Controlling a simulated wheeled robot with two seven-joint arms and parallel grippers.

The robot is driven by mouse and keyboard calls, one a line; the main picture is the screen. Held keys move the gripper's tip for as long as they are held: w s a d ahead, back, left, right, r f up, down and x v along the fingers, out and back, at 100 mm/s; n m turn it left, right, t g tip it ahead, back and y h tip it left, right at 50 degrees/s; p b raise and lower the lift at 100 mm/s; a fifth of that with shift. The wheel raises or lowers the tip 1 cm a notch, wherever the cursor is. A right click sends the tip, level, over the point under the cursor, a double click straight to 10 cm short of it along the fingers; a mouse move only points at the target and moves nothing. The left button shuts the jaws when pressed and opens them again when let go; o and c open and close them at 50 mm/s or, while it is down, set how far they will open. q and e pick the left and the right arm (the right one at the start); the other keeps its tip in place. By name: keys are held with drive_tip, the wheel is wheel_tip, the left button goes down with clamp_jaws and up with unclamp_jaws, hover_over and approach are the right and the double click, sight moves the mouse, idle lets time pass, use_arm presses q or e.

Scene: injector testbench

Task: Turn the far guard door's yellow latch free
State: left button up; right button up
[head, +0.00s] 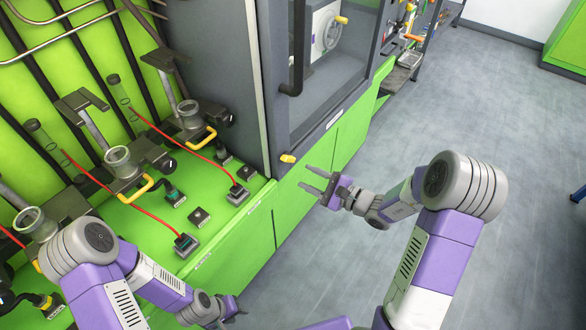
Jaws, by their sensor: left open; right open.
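The guard door (330,95) is a clear panel in a dark grey frame at the top middle, and it looks shut. Its small yellow latch (287,158) sits at the cabinet's lower front corner, below the door's dark handle (297,60). My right gripper (309,179) is open and empty. Its fingers point left, just below and right of the latch in the picture, apart from it. My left gripper (238,309) is low at the bottom middle, away from the latch; its fingers are small in view and hold nothing visible.
The green bench (225,250) on the left carries glass cylinders, red leads, yellow handles and small black connectors (187,243). Behind the door is a white unit with a yellow-tipped knob (341,19). A side shelf (403,65) stands beyond.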

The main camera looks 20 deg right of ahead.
sight(292, 160)
drive_tip(key=shift+m+t, duration=0.3)
drive_tip(key=shift+t, duration=0.2)
drive_tip(key=x, duration=0.2)
drive_tip(key=b+x, duration=0.1)
drive_tip(key=x, duration=0.2)
drive_tip(key=w+d+r+x, duration=0.1)
drive_tip(key=x, duration=0.1)
drive_tip(key=shift+w, duration=0.1)
drive_tip(key=c, duration=0.8)
